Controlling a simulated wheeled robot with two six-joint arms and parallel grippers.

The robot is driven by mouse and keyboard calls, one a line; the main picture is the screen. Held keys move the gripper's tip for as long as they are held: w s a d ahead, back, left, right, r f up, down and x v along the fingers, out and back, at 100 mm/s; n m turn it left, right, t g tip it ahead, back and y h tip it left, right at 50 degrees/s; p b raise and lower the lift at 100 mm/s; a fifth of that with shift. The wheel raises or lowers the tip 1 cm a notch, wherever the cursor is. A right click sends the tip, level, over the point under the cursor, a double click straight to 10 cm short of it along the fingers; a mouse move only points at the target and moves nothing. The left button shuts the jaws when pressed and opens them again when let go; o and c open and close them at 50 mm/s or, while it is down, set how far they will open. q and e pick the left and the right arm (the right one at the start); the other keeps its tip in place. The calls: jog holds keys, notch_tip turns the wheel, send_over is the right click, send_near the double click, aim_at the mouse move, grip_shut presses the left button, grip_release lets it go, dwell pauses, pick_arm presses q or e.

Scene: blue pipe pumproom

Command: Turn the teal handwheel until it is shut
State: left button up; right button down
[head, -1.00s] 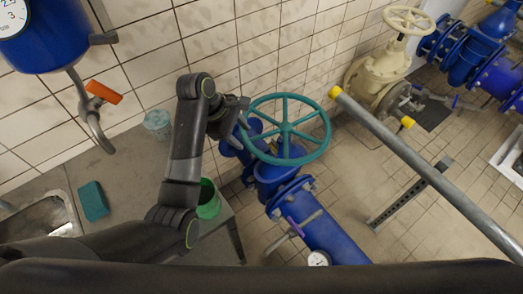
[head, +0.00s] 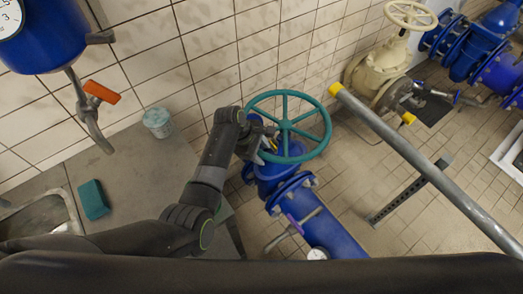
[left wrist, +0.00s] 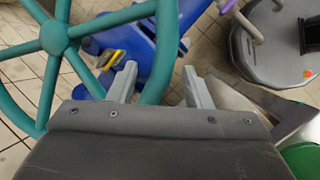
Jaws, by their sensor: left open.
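The teal handwheel (head: 284,125) sits on top of a blue valve (head: 280,172) in the middle of the head view. It has a round rim, a hub and several spokes. In the left wrist view its rim (left wrist: 167,40) crosses the top and runs down into the space between my fingers. My left gripper (head: 268,146) is at the near-left part of the rim. In the left wrist view my left gripper (left wrist: 163,86) is open, one finger on each side of the rim, with no clear contact. My right gripper is not in view.
A grey pipe with yellow ends (head: 420,160) slopes across the right. A cream valve (head: 385,70) stands behind it. A counter with a teal sponge (head: 93,199) and a pale tub (head: 157,122) is at left. A purple-marked lever (head: 293,226) sits on the blue pipe below the wheel.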

pick_arm(q)
jog(key=shift+c, duration=0.5)
grip_shut()
